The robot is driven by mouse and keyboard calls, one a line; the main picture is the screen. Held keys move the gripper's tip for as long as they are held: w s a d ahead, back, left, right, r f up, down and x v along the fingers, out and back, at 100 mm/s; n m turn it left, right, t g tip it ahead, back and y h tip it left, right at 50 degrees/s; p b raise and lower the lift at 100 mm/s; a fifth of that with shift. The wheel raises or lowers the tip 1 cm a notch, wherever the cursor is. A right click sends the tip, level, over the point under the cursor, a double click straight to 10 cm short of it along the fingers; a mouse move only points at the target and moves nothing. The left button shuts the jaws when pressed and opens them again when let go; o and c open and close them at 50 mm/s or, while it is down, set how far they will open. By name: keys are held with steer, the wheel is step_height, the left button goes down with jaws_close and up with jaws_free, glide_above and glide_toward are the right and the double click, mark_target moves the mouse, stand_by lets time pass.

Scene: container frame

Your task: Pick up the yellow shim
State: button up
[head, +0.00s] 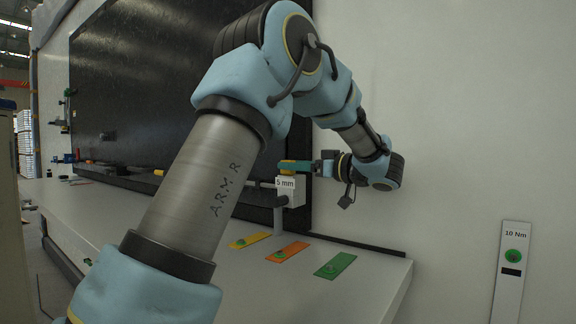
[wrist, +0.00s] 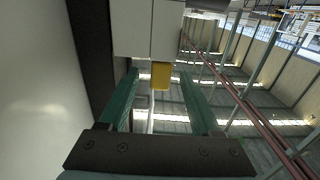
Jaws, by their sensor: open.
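A yellow block (wrist: 160,76) shows in the wrist view just below a white block, between the tips of my gripper's two green fingers (wrist: 159,82). Gaps show on both sides of it, so the open fingers are around it but do not appear to touch it. I cannot tell for sure which yellow piece is the shim.
A white "5 mm" block (head: 286,184) stands on a grey post by the dark panel (head: 150,80). An orange plate (head: 288,252) and a green plate (head: 335,265) lie on the table (head: 190,225). A "10 Nm" sign (head: 512,260) stands at right.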

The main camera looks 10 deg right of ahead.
steer(key=shift+p+x, duration=0.3)
steer(key=shift+x, duration=0.85)
steer(key=shift+c, duration=0.2)
jaws_close()
